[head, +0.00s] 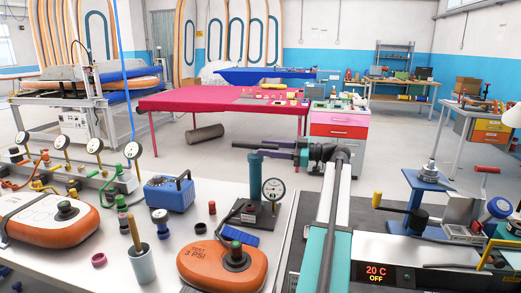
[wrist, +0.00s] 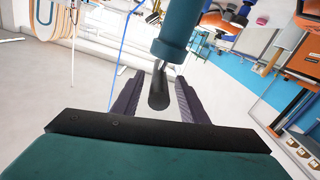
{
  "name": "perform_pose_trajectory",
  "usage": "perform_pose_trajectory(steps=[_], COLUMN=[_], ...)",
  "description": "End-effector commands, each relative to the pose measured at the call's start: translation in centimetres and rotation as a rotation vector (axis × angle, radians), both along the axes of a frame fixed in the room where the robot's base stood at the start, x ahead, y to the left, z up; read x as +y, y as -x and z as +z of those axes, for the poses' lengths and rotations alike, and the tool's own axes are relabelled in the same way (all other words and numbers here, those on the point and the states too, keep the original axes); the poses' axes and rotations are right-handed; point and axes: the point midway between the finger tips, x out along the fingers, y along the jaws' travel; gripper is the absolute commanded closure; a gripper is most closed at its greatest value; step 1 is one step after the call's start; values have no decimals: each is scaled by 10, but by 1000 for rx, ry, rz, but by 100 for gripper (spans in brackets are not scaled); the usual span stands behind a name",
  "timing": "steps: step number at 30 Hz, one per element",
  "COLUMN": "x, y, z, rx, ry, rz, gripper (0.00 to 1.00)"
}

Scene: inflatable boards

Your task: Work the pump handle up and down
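The pump (head: 255,170) has an upright teal cylinder on a dark base, standing on the bench with a round gauge (head: 273,189) at its right. Its teal cylinder (wrist: 176,35) fills the top middle of the wrist view. The black pump handle (wrist: 158,97) shows in the wrist view with its rounded end towards me. In the head view a dark bar, seemingly the handle (head: 243,146), lies level near the cylinder's top. My gripper (head: 280,149) comes from the right at that height. In the wrist view my gripper (wrist: 157,92) is open, its fingers either side of the handle with gaps visible.
An orange test cushion (head: 222,268) sits in front of the pump. A blue box (head: 168,192) and a grey cup (head: 140,264) stand to its left. A red-topped table (head: 215,101) stands behind, across open floor.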

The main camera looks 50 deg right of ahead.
Motion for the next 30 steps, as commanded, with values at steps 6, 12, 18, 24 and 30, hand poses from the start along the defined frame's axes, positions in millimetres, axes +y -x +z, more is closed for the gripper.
perform_pose_trajectory(steps=[6,12,18,24,30], x=[-18,-32,-42,-44,-44], y=[33,61,79,85,85], z=[-1,-2,-2,-1,-1], rx=[1,2,2,2,2], ry=[0,0,0,0,0], rz=[-1,-1,1,2,2], gripper=[61,61,61,61,61])
